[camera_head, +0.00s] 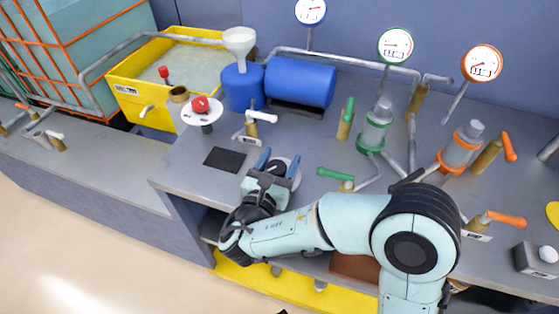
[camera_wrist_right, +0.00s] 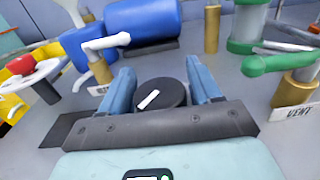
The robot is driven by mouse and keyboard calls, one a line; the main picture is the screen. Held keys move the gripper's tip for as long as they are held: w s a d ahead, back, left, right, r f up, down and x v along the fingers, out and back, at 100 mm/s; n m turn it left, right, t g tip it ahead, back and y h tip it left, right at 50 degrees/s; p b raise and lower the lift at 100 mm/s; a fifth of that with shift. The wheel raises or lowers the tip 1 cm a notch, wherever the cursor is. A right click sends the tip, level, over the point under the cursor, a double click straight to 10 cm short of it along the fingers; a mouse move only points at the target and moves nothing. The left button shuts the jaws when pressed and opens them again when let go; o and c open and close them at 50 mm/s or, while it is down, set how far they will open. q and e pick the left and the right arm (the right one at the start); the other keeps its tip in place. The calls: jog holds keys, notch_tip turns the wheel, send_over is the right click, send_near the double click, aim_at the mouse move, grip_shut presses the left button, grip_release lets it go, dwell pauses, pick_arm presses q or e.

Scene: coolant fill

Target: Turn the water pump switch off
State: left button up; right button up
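The water pump switch appears to be a round black knob with a white pointer mark; in the right wrist view the knob (camera_wrist_right: 160,95) shows between my fingers, its pointer slanting up to the right. In the head view the knob (camera_head: 281,168) is partly hidden by my gripper. My right gripper (camera_head: 280,164) is open, its two blue fingers on either side of the knob. In the wrist view the gripper (camera_wrist_right: 160,75) has gaps beside the knob, and I cannot tell how far its tips are above the table. My left gripper is not in view.
A white-handled valve (camera_head: 254,125) stands just behind the gripper, and a green-handled valve (camera_head: 342,178) labelled VENT in the wrist view is close on the right. A blue tank (camera_head: 300,82) lies farther back. A dark flat plate (camera_head: 225,159) lies left of the gripper.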

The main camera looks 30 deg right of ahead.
jog(key=c, duration=0.6)
